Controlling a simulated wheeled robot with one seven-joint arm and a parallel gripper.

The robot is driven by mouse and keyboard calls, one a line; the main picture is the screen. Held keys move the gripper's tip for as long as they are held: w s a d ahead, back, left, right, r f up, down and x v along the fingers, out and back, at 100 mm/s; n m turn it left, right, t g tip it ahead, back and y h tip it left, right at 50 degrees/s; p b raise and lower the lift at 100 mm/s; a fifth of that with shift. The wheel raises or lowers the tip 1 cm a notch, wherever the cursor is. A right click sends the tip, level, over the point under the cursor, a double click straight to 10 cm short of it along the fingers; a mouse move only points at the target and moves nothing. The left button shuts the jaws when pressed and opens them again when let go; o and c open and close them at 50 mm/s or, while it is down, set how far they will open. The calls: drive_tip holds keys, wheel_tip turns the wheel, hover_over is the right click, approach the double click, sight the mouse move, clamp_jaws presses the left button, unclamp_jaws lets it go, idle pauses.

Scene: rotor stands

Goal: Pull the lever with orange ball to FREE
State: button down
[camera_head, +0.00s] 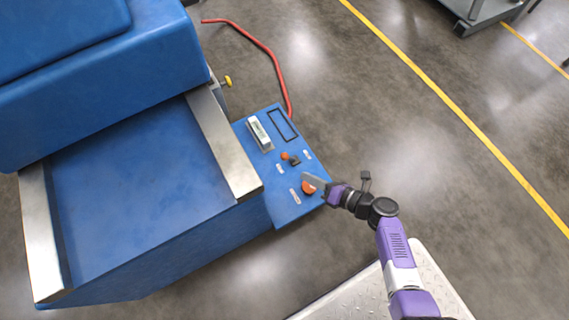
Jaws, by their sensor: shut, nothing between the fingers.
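The blue control panel (290,211) at the side of the blue machine carries two orange items. A small orange ball (285,156) sits beside a dark base (295,161) near the panel's middle, like a small lever. A larger round orange part (308,188) lies lower, partly covered by my gripper. My gripper (308,177) reaches in from the right over the panel's lower right part, shut and empty. I cannot tell whether it touches the larger orange part. Small white labels, including one label (295,197), are too small to read, so FREE cannot be picked out.
A white block-shaped fitting (259,134) and a black rectangular outline (283,126) are on the panel's upper part. The blue machine (140,165) with metal rails fills the left. A red hose (262,48) runs behind the panel. Open grey floor lies to the right.

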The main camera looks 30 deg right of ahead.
sight(288, 158)
idle(0.3)
drive_tip(key=b+x, duration=0.2)
drive_tip(key=x, duration=0.2)
drive_tip(key=b+x, duration=0.2)
drive_tip(key=x, duration=0.3)
drive_tip(key=shift+s+f+b, duration=0.15)
drive_tip(key=shift+f+b, duration=0.05)
drive_tip(key=shift+b, duration=0.2)
drive_tip(key=shift+w+a, duration=0.15)
drive_tip(key=shift+w, duration=0.4)
